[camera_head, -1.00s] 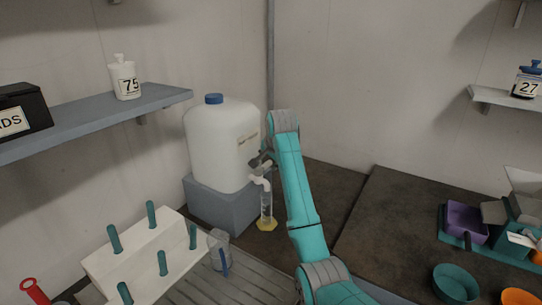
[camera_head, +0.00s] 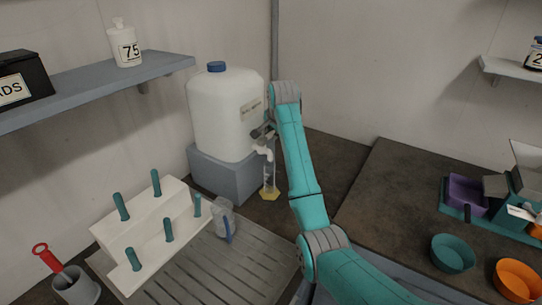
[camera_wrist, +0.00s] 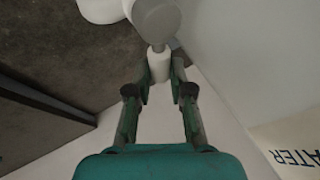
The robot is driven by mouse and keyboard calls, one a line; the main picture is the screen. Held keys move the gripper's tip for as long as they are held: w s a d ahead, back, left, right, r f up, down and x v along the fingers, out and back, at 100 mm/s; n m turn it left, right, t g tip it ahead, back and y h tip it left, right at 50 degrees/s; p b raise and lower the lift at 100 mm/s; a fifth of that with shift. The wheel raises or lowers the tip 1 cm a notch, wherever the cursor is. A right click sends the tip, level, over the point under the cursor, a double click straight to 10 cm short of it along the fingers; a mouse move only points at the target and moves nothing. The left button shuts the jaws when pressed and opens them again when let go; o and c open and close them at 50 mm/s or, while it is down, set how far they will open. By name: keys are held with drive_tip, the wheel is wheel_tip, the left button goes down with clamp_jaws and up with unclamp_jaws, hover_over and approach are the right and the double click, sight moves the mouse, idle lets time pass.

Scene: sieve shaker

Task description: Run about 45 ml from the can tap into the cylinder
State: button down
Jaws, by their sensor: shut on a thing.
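The white water can (camera_head: 226,115) with a blue cap stands on a grey block at the back. Its white tap (camera_head: 263,150) sticks out low on its right side. A clear measuring cylinder (camera_head: 269,180) on a yellow base stands upright below the spout; its liquid level is too small to read. My gripper (camera_head: 262,134) is at the tap, partly hidden by my arm. In the wrist view my gripper (camera_wrist: 159,75) is shut on a pale tap handle (camera_wrist: 159,64) between its fingertips. The can's label (camera_wrist: 292,148) shows at the right there.
A white peg rack (camera_head: 150,225) and a clear beaker (camera_head: 223,215) stand on a ribbed drain board (camera_head: 240,262) in front. Teal (camera_head: 452,253) and orange (camera_head: 518,280) bowls stand on the right bench. A shelf (camera_head: 90,90) juts out at left.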

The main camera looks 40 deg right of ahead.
drive_tip(key=m+h, duration=0.1)
drive_tip(key=s+m+g+h, duration=0.1)
drive_tip(key=m, duration=0.1)
drive_tip(key=s+m, duration=0.1)
drive_tip(key=m, duration=0.1)
drive_tip(key=shift+s+a+g+h, duration=0.1)
drive_tip(key=shift+s+g+h, duration=0.15)
drive_tip(key=shift+g+h, duration=0.15)
idle(2.2)
drive_tip(key=shift+w+n+t+y, duration=0.35)
drive_tip(key=shift+w+n+y, duration=0.2)
drive_tip(key=shift+n, duration=0.45)
drive_tip(key=shift+w+n+t+y, duration=0.3)
drive_tip(key=shift+w+n+y, duration=0.15)
drive_tip(key=shift+n, duration=0.55)
drive_tip(key=shift+w+n+t+y, duration=0.4)
drive_tip(key=shift+n+y, duration=0.2)
drive_tip(key=shift+n, duration=0.4)
drive_tip(key=shift+w, duration=0.1)
